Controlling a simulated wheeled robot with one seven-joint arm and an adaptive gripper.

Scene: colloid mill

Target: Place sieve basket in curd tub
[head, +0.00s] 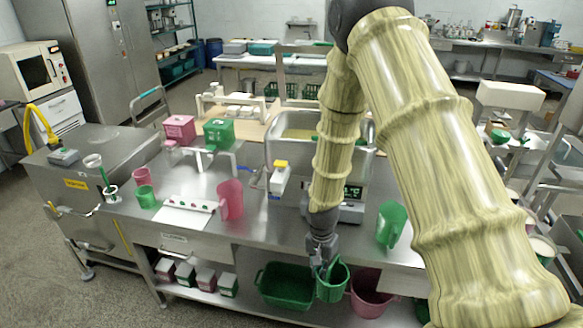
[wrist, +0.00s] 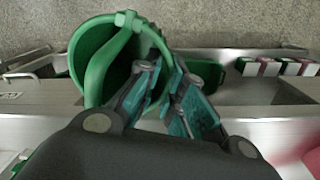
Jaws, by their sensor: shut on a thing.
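My gripper (head: 322,258) is low in front of the steel table's front edge, its fingers shut on the rim or handle of a green basket (head: 332,285). The basket is round and open-topped, apparently the sieve basket; no mesh can be made out. In the wrist view, the basket (wrist: 85,62) hangs to the left of the teal-padded fingers (wrist: 172,105), with its curved handle towards me. A steel tub (head: 272,152) with pale yellowish content stands on the table behind my arm and may be the curd tub. My arm hides part of it.
A dark green crate (head: 287,290) and a pink bucket (head: 372,303) are on the lower shelf beside the basket. A pink jug (head: 231,200) and a green jug (head: 391,222) stand on the table.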

